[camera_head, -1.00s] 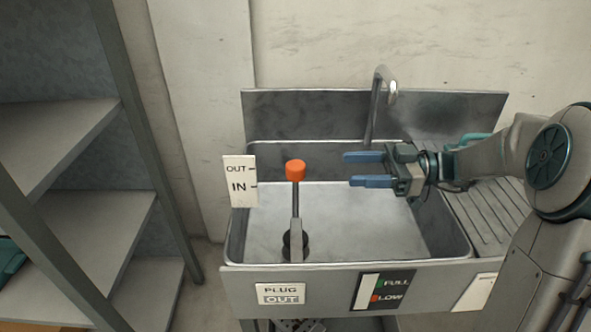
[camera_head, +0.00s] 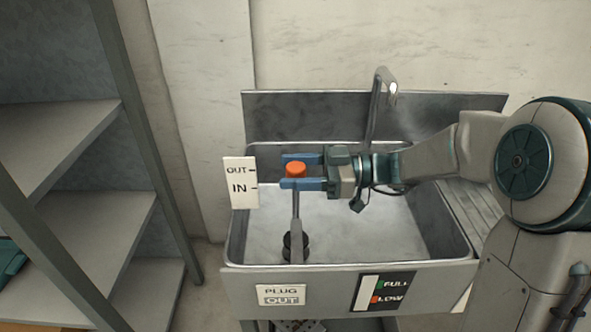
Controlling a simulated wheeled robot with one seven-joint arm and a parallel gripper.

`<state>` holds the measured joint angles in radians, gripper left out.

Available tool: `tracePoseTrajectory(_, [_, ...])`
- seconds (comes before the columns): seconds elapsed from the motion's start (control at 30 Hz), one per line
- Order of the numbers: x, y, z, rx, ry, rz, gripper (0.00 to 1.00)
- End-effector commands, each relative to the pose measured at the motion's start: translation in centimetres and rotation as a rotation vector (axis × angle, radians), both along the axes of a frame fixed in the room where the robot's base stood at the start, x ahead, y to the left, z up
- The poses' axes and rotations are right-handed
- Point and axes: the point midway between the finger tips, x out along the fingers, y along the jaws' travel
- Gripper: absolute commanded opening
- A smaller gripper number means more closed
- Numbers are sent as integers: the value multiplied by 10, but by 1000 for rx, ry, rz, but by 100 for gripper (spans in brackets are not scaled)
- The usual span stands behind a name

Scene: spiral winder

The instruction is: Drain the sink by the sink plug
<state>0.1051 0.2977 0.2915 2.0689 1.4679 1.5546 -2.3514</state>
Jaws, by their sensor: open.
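The sink plug (camera_head: 296,240) is a dark round stopper in the sink basin (camera_head: 390,230) at the left, with an upright grey rod and an orange knob (camera_head: 296,169) on top. My gripper (camera_head: 288,171) reaches in from the right with its two blue fingers open. One finger lies behind the orange knob and one in front, so the knob stands between them. The front finger hides the knob's lower edge and the top of the rod. I cannot tell whether either finger touches the knob.
An OUT/IN scale card (camera_head: 241,182) stands just left of the knob. A sign (camera_head: 281,294) on the sink front reads PLUG OUT, beside a FULL/LOW gauge (camera_head: 383,293). The faucet (camera_head: 376,105) rises behind my arm. Grey shelves (camera_head: 110,220) stand at the left.

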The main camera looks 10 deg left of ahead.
Motion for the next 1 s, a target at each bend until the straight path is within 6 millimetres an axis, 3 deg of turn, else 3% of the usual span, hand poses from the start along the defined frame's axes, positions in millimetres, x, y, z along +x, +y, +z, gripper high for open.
tracePoseTrajectory(0.07, [0, 0, 0, 0, 0, 0, 49])
tracePoseTrajectory(0.23, [0, 0, 0, 0, 0, 0, 2])
tracePoseTrajectory(0.27, [0, 0, 0, 0, 0, 0, 0])
tracePoseTrajectory(0.47, [0, 0, -5, 0, 0, 1, 0])
tracePoseTrajectory(0.8, [0, 0, -37, 0, -1, 1, 0])
tracePoseTrajectory(1.0, [0, 0, -45, -1, 0, 1, 0])
